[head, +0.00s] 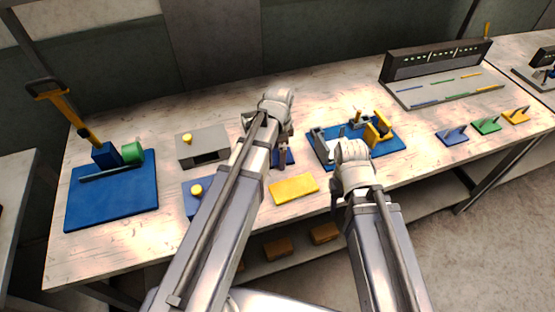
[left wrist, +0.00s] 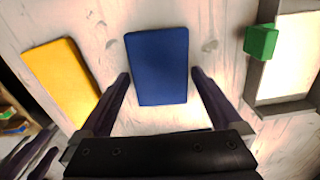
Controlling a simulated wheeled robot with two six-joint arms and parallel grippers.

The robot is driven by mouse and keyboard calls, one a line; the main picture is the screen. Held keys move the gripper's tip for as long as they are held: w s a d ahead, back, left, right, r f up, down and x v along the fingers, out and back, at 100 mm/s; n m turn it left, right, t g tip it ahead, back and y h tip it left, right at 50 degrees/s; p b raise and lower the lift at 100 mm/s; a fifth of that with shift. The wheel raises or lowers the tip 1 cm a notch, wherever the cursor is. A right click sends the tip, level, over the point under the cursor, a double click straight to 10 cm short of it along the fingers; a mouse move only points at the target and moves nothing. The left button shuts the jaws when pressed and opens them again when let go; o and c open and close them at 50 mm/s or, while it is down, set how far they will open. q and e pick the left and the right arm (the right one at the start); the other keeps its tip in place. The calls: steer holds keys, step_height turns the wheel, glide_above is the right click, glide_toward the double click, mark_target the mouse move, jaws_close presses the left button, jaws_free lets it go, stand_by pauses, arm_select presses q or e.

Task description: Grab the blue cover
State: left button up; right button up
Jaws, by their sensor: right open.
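The blue cover (left wrist: 158,65) is a flat rectangular plate lying on the pale wooden bench. In the head view the blue cover (head: 284,157) is partly hidden by my left arm. My left gripper (left wrist: 160,75) is open above it, with one finger on each side of the cover; I cannot tell whether they touch it. In the head view the left gripper (head: 281,150) points down at the cover. My right gripper (head: 338,200) is open near the bench's front edge, mostly hidden by its own arm.
A yellow plate (head: 294,188) lies close beside the blue cover. A blue fixture (head: 390,147) with grey and yellow parts stands to the right. A grey block (head: 203,145) and a blue mat (head: 112,200) are to the left. A green block (left wrist: 261,41) sits on a grey frame (left wrist: 255,90).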

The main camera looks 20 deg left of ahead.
arm_select(q)
steer(key=c, duration=1.1)
steer(key=shift+r, duration=0.1)
step_height(320, 180, up, 10)
steer(key=p, duration=1)
